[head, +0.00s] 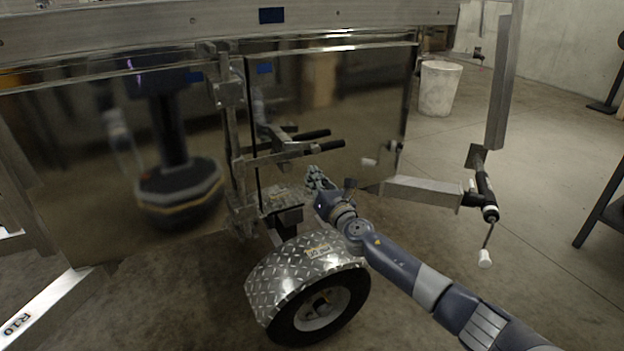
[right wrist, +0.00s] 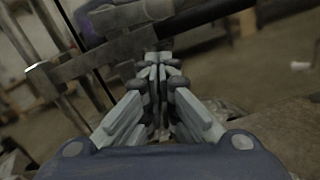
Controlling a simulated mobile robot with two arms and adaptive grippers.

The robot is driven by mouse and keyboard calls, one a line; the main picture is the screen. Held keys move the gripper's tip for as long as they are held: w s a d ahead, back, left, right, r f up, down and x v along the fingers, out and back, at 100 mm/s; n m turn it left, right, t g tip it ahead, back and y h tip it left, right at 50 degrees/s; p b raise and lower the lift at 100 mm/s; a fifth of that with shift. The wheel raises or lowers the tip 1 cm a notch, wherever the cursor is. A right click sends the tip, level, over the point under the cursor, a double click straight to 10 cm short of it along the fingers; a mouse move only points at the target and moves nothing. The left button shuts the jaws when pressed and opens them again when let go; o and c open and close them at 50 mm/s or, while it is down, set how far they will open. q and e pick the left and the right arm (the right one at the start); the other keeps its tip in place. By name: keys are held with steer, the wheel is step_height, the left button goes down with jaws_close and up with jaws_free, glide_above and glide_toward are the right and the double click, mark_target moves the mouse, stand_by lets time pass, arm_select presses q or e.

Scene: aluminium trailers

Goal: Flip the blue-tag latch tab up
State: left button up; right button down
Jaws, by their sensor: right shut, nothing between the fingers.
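The trailer's shiny doors fill the left and middle of the head view. A metal latch (head: 262,158) with black-gripped handles (head: 325,145) sits at the door seam. I cannot make out which part is the tab. My right gripper (head: 317,178) is below the handles, in front of the right door. In the right wrist view the gripper (right wrist: 158,65) is shut and empty, with the latch bar (right wrist: 100,55) and a black grip (right wrist: 205,14) just beyond its tips. My left gripper is not visible.
A wheel with a diamond-plate fender (head: 300,262) stands below my right gripper. A crank jack (head: 484,190) and a metal beam (head: 422,192) are to the right. A white bin (head: 439,88) stands behind. The floor at right is mostly clear.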

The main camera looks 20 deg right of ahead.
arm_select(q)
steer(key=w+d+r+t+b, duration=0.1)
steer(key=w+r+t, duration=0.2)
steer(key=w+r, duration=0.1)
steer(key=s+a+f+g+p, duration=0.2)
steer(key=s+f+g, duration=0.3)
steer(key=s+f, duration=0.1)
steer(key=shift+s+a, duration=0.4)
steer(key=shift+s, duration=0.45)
arm_select(e)
steer(key=s+f, duration=0.2)
steer(key=s, duration=0.8)
steer(key=shift+a, duration=0.15)
steer(key=shift+s, duration=0.1)
